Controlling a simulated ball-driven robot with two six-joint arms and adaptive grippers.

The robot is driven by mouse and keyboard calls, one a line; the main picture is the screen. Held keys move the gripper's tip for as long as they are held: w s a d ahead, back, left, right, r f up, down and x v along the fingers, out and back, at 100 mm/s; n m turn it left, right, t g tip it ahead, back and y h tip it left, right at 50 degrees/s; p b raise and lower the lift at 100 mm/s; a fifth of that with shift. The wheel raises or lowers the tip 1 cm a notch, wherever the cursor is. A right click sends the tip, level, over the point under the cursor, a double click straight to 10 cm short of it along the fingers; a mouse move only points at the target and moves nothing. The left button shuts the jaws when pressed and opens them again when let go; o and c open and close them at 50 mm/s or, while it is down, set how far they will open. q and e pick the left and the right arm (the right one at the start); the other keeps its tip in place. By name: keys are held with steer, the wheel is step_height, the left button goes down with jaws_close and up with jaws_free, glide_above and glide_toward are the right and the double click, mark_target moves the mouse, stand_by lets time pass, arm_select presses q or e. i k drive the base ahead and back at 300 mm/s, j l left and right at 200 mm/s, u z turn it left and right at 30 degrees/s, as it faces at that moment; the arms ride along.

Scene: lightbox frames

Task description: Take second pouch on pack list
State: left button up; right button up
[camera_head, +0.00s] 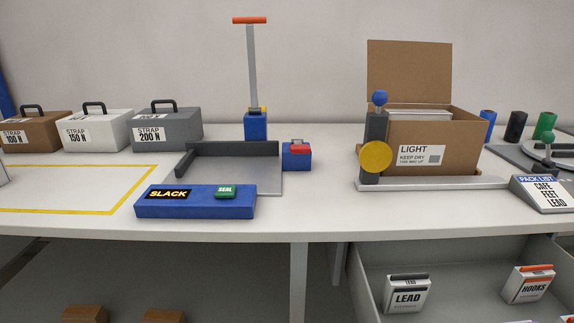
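The pack list (543,193) stands at the right end of the table and reads CAFE, FEET, LEAD from top to bottom, so its second line is FEET. In the open grey bin (450,262) below the table, a white pouch marked LEAD (407,296) stands at the left and a pouch marked HOOKS (528,285) with an orange top stands at the right. Slivers of other items show at the bottom edge near the right corner, too cut off to read. No pouch marked FEET is readable. Neither of my grippers is in view.
An open carton (437,128) marked LIGHT stands behind a grey rail (430,184) with a yellow knob (376,157). A blue SLACK unit (195,202) sits at the table's front edge. Several strap cases (167,128) stand at the left. The table overhangs the bin's back.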

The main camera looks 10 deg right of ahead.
mark_target(407, 293)
steer(key=k+l+u, duration=0.15)
steer(key=l, duration=0.2)
steer(key=k+l+u, duration=0.15)
steer(key=l, duration=0.25)
steer(key=l+u, duration=0.2)
steer(key=l, duration=0.15)
steer(key=k+l+u, duration=0.15)
steer(key=k+l, duration=0.1)
steer(key=l, duration=0.05)
